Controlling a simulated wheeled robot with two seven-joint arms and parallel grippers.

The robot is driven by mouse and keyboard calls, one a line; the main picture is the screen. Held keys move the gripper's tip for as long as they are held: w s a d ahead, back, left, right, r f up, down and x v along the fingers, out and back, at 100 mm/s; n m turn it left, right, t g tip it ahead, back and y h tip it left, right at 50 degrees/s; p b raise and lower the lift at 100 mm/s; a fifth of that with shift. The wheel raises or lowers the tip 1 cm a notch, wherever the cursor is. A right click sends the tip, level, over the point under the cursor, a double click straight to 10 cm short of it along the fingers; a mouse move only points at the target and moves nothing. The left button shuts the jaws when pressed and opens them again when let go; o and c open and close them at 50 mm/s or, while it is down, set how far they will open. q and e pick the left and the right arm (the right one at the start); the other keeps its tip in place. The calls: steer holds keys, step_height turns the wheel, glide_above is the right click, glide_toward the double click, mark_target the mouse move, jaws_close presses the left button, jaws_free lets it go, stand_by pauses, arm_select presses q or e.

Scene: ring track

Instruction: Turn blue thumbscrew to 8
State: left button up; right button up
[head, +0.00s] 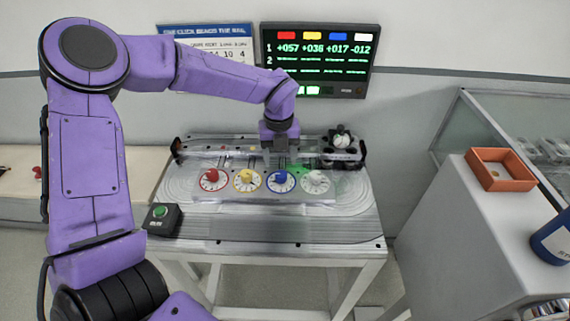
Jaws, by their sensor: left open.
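The blue thumbscrew (281,177) stands on a white dial, third from the left in a row on the grey track table. My left gripper (281,158) is open and points down, just behind and above the blue thumbscrew in the picture. I cannot tell how much height lies between them. The monitor (318,60) on the wall shows +017 under its blue patch. The digits on the blue dial are too small to read. My right gripper is not in view.
Red (211,175), yellow (247,176) and white (316,177) thumbscrews stand on dials beside the blue one. A green button box (162,219) sits at the table's left. An orange tray (499,170) stands on the right-hand cabinet. The table's front strip is clear.

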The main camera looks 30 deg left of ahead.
mark_target(281, 173)
arm_select(q)
steer(key=f, duration=0.1)
steer(key=s+f, duration=0.1)
steer(key=shift+s+a+f+p, duration=0.1)
steer(key=shift+f+p, duration=0.25)
steer(key=shift+f, duration=0.05)
steer(key=w+f, duration=0.1)
steer(key=f, duration=0.1)
steer(key=shift+w+f, duration=0.6)
steer(key=shift+f, duration=0.05)
steer(key=shift+s+r, duration=0.25)
steer(key=shift+s, duration=0.1)
steer(key=shift+s+r, duration=0.1)
steer(key=shift+s, duration=0.1)
steer(key=c, duration=0.4)
steer(key=shift+w, duration=0.15)
steer(key=c, duration=0.6)
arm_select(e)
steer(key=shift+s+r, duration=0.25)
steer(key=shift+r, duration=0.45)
arm_select(q)
steer(key=shift+c, duration=0.3)
steer(key=shift+m+p, duration=0.65)
steer(key=shift+m, duration=2.15)
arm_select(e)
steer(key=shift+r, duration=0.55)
